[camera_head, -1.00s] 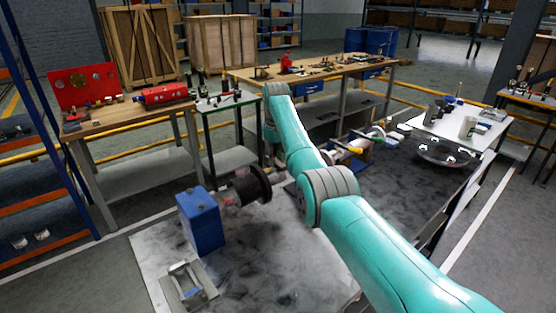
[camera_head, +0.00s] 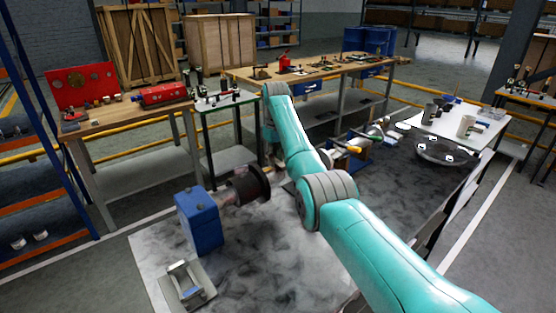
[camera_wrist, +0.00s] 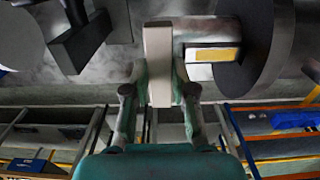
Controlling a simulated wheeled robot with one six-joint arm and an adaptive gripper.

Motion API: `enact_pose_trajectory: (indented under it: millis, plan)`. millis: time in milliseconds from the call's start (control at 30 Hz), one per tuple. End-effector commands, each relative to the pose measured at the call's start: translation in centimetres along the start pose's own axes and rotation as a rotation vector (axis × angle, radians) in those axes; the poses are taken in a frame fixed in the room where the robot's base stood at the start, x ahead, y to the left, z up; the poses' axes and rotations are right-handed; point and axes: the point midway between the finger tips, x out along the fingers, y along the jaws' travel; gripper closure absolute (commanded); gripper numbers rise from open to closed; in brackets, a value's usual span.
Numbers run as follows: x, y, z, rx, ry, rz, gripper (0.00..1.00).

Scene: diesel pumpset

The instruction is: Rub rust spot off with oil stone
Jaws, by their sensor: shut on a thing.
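My gripper (camera_wrist: 160,88) is shut on a long pale beige block, the oil stone (camera_wrist: 158,55), in the wrist view. The stone stands lengthwise between the fingertips, its far end over a grey metal shaft (camera_wrist: 205,28). Just right of the stone, a yellow-tan rectangular patch (camera_wrist: 218,54) with a pale edge shows on the shaft, against a large dark disc (camera_wrist: 255,45). I cannot tell whether this patch is the rust spot, or whether the stone touches the shaft. In the head view, my arm hides the gripper and stone.
In the head view, a blue box-shaped unit (camera_head: 200,222) and a black round flange (camera_head: 249,185) stand on the stained grey surface (camera_head: 268,255). A small metal bracket (camera_head: 187,285) lies in front. A workbench (camera_head: 130,117) stands behind left; a table with mugs (camera_head: 455,120) is at right.

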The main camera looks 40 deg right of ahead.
Motion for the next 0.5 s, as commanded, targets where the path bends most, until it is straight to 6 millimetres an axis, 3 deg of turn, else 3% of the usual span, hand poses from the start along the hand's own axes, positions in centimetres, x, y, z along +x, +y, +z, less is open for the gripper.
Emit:
enact_pose_trajectory:
  millis: [233, 500]
  plan:
    - [0.2, -0.1, -0.5, -0.001, -0.001, -0.001, 1.0]
    - [0.0, 0.0, 0.9, -0.001, 0.001, -0.001, 1.0]
